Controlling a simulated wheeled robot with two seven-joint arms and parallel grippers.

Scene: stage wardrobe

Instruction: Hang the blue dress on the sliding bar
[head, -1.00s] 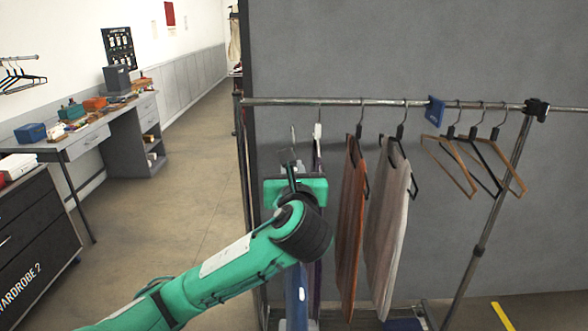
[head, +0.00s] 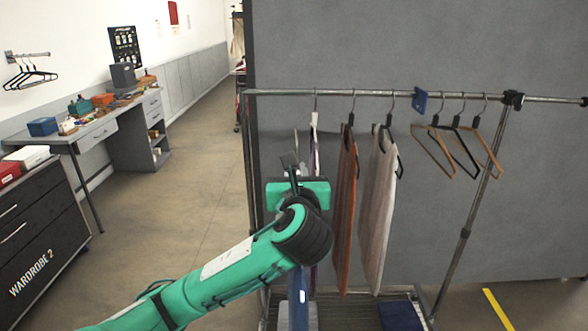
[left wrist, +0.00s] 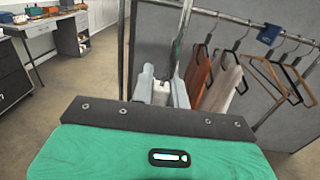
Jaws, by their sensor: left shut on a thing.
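The sliding bar (head: 285,92) is the metal rail of a rack and runs across the head view; it also shows in the left wrist view (left wrist: 225,17). My left gripper (head: 292,165) is below its left part, mostly hidden by my wrist. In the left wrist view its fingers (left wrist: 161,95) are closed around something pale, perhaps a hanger. A narrow blue strip (head: 299,290) shows below my wrist; I cannot tell whether it is the blue dress seen edge-on. Just right of the gripper, a thin white and purple garment (head: 314,150) hangs from the bar. My right gripper is out of view.
An orange garment (head: 345,200) and a pale garment (head: 377,215) hang close by on the right. A blue tag (head: 419,102) and several empty hangers (head: 455,148) follow. A grey panel (head: 510,200) stands behind. The floor (head: 180,220) left of the rack is clear.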

